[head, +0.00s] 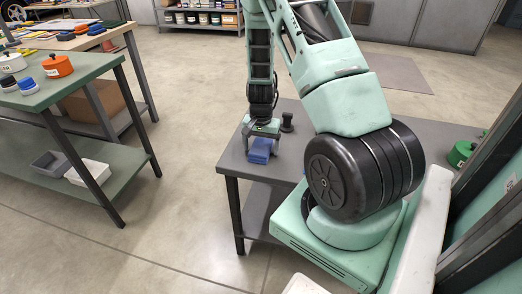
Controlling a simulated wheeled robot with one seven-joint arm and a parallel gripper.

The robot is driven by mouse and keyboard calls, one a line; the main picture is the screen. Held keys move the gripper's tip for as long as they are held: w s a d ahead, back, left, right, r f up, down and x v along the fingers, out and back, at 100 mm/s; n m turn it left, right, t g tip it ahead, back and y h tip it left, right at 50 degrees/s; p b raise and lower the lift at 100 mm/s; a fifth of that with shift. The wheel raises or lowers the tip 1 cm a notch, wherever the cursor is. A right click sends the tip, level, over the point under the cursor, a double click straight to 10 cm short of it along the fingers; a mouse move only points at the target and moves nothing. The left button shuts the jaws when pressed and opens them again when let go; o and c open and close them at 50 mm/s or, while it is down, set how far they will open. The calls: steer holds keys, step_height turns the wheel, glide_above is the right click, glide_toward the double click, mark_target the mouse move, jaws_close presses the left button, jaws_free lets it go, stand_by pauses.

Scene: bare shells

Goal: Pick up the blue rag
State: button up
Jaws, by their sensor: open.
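The blue rag (259,151) is a small folded blue bundle on the dark grey table (232,160), near its left edge. My gripper (261,136) points down right over the rag, with its fingers at or just above the rag's upper part. It is open. Whether the fingers touch the rag cannot be told from this view.
A small black object (287,122) stands just right of my gripper. A green container (461,153) sits at the table's far right. A green-topped bench (75,68) with an orange pot (57,66) stands to the left, across open floor.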

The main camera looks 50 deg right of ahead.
mark_target(261, 146)
steer(key=c, duration=1)
steer(key=shift+c, duration=0.2)
steer(key=shift+r, duration=0.15)
step_height(261, 146, up, 10)
steer(key=p, duration=0.1)
